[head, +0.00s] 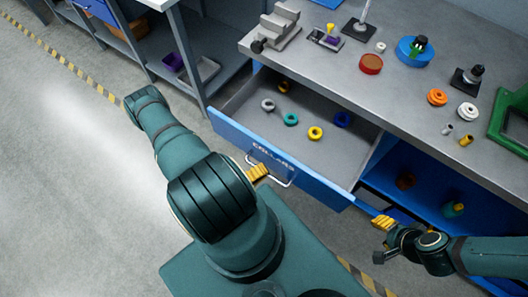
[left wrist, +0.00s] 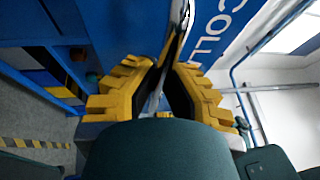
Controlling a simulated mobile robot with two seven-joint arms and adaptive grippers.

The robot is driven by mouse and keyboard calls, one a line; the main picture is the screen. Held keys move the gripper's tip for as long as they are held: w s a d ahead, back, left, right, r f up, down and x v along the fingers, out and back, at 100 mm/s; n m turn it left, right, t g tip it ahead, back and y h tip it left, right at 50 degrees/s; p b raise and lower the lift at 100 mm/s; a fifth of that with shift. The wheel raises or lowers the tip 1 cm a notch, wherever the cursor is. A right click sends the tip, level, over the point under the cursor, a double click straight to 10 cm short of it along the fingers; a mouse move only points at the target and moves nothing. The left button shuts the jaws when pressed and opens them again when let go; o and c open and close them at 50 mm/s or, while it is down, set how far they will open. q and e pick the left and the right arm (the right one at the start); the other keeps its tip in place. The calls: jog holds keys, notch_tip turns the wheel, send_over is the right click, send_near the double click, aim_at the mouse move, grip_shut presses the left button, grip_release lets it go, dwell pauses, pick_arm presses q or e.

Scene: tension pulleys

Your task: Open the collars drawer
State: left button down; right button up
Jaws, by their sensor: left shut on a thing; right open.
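The collars drawer (head: 250,145) is pulled out from the workbench, with its blue front and lettering facing me. Inside lie several ring-shaped collars, among them a yellow one (head: 315,132), a green one (head: 291,119), a blue one (head: 342,119) and a grey one (head: 268,104). My left gripper (head: 258,172) is at the drawer's metal handle (head: 283,184), its yellow fingers shut on it. In the left wrist view the fingers (left wrist: 158,85) close around the handle bar beside the lettering. My right gripper (head: 383,222) is open and empty, right of the drawer near the lower shelf.
The bench top (head: 330,70) holds a grey vise (head: 277,27), a red disc (head: 371,64), a blue round base (head: 412,50), an orange pulley (head: 437,97) and a green frame (head: 511,120). A blue lower shelf (head: 400,165) holds small parts. Floor at left is clear.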

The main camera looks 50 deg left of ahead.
pick_arm(q)
jog(key=c, duration=1)
grip_release()
jog(key=v, duration=1.2)
